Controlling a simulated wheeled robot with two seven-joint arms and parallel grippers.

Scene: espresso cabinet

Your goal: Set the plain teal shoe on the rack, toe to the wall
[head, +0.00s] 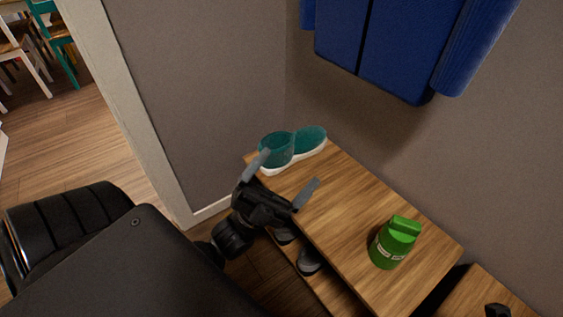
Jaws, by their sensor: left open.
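The plain teal shoe (308,141) with a white sole stands upright at the far left end of the wooden rack (345,195). Its narrower end points up and right in the head view, toward the wall under the blue jacket. My left gripper (290,174) is open, its two grey fingers spread, at the rack's near edge. One finger tip is close in front of the shoe's near end; I cannot tell whether it touches. Nothing is between the fingers. My right gripper is not in view.
A green container (395,243) stands on the rack's right part. Grey shoes (308,262) sit on the lower shelf. A blue jacket (400,45) hangs above. A second wooden piece (480,295) is at lower right. The rack's middle top is clear.

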